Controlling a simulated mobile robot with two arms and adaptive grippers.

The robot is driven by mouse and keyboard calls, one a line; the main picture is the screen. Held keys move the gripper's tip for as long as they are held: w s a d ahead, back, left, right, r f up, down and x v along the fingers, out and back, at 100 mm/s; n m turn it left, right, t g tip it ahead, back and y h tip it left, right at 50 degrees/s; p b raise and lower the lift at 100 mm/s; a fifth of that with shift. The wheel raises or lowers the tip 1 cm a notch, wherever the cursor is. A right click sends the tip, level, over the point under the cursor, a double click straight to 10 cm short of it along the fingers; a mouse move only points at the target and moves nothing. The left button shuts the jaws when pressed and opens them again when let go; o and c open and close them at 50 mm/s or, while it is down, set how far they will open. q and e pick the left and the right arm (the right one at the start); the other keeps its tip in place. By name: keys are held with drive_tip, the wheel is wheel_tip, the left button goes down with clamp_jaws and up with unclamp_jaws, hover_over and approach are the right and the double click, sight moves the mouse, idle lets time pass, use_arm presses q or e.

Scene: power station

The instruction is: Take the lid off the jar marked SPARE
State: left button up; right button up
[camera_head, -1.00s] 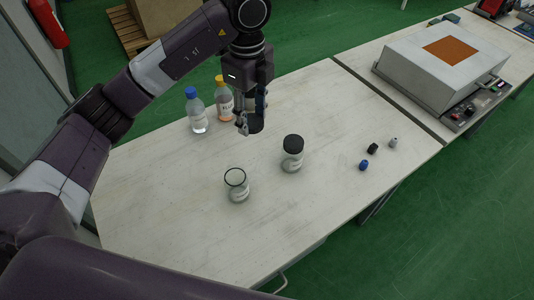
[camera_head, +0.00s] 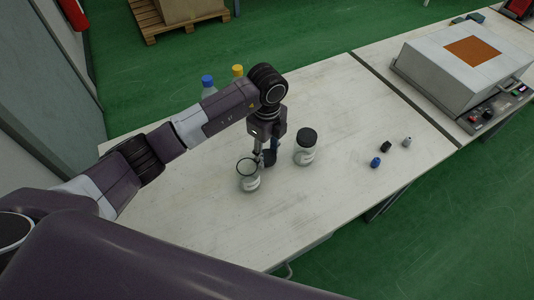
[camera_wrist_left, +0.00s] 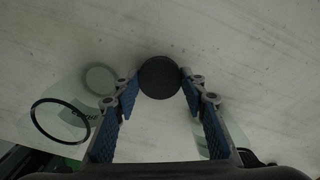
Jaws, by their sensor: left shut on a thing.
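An open glass jar (camera_head: 249,184) with a dark rim stands on the white table. It also shows at the left of the left wrist view (camera_wrist_left: 62,120), its label too partial to read. My left gripper (camera_head: 266,157) is just behind and right of that jar, shut on a round black lid (camera_wrist_left: 160,78). The lid sits between the fingertips, apart from the jar's rim. A second jar (camera_head: 304,156) with its black lid on stands to the right of the gripper. Its label is not legible. My right gripper is not seen.
Bottles with a blue cap (camera_head: 208,80) and a yellow cap (camera_head: 238,70) stand behind my left arm, partly hidden. Small blue (camera_head: 375,162), black (camera_head: 386,147) and grey (camera_head: 407,141) pieces lie at the right. The table's front is clear.

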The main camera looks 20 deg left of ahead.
sight(267, 157)
use_arm(q)
drive_tip(key=shift+f, duration=0.55)
drive_tip(key=shift+f, duration=0.1)
drive_tip(key=o, duration=1)
drive_tip(key=shift+r, duration=0.25)
drive_tip(key=shift+r+b, duration=0.95)
drive_tip(key=shift+r, duration=4.95)
